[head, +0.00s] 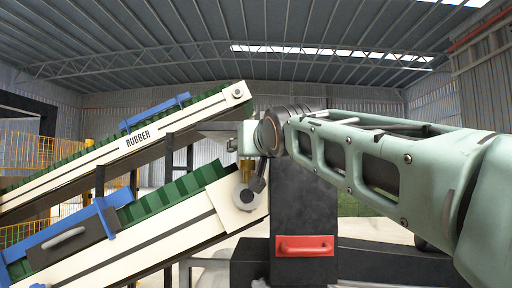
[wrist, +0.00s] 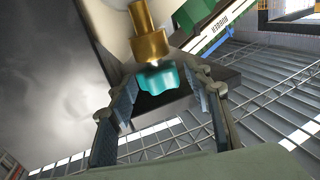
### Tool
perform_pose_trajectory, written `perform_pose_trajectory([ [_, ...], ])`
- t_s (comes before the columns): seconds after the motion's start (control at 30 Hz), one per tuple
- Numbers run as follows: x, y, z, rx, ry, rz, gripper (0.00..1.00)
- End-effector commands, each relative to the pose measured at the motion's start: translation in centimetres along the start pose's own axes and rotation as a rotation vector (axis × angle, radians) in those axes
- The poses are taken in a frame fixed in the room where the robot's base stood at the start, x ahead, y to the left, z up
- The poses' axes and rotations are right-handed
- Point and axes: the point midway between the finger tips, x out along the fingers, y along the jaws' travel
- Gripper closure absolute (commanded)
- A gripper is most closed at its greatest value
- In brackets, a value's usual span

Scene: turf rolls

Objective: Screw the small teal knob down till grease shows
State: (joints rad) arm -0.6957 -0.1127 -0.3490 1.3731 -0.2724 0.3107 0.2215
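The small teal knob (wrist: 160,78) shows in the wrist view, just below the end of a brass fitting (wrist: 150,40). A pale bright patch lies between them; I cannot tell if it is grease or a shiny stem. My gripper (wrist: 163,84) is open, with one finger on each side of the knob and a narrow gap showing on both sides. In the head view the brass fitting (head: 246,171) is beside the lower conveyor's end roller, with my dark gripper (head: 259,178) close at its right. The knob cannot be made out there.
The lower conveyor (head: 150,235) with green turf and a white frame slopes up from the left. Another conveyor (head: 130,140) marked RUBBER runs above it. A dark post (head: 305,205) with a red handle (head: 304,246) stands right of the fitting, below my arm.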

Motion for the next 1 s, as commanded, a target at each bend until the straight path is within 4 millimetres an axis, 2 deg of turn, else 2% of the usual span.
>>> perform_pose_trajectory([
  [0.03, -0.01, 0.01, 0.0, 0.0, 0.0, 0.0, 0.62],
  [0.3, -0.02, 0.02, 0.0, 0.0, 0.0, 0.0, 0.91],
  [0.67, 0.13, -0.45, 0.38, -0.014, -0.002, 0.024, 0.91],
  [1.0, 0.25, -0.91, 0.66, -0.013, -0.003, 0.139, 0.91],
])
